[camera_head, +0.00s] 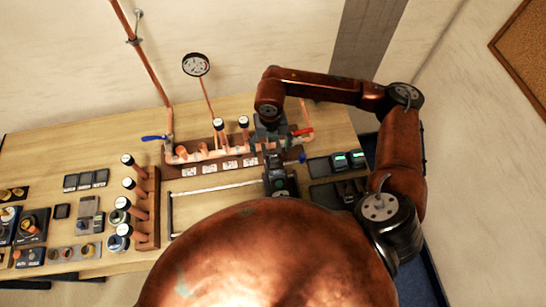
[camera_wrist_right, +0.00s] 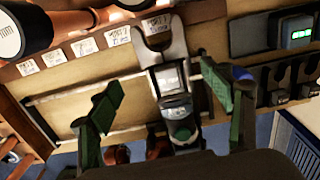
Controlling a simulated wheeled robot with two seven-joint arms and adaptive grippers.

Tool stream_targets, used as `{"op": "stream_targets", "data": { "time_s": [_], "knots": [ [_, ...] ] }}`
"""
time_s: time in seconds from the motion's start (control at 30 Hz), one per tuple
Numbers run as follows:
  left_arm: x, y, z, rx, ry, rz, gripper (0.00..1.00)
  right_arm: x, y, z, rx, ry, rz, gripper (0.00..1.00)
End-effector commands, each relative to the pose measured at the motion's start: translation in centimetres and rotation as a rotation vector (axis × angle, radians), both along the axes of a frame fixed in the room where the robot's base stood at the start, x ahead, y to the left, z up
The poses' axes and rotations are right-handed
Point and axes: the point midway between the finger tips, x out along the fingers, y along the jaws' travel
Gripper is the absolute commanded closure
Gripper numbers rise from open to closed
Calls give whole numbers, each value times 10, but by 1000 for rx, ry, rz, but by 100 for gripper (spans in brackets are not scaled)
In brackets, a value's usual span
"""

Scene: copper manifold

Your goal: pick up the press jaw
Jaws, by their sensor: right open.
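In the head view the tool body (camera_head: 284,186) shows just below my right gripper (camera_head: 273,158), which hides much of the jaw. In the right wrist view my right gripper (camera_wrist_right: 163,86) is open, its green fingers on either side of the tool. I see no grip on it; the exact height is unclear. My left gripper is not in view.
A copper manifold (camera_head: 200,153) with labelled ports runs behind the tool. A wooden rack of capped pipes (camera_head: 147,205) stands left. A thin rail frame (camera_head: 215,188) lies between.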

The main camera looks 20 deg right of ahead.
Motion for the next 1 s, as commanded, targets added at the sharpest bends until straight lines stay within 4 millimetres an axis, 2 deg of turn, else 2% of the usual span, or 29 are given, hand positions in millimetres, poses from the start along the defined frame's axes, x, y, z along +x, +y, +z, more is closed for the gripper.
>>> {"op": "stream_targets", "data": {
  "time_s": [0.23,0.4,0.67,1.0],
  "knots": [
    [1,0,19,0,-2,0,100,-8,-6,-29,-1,3,-2,27],
    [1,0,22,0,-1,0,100,-7,-6,-49,0,0,-1,27],
    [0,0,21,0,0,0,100,-7,-6,-54,-1,0,0,27],
    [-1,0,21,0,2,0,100,-7,-6,-54,-1,-1,0,49]
  ]
}}
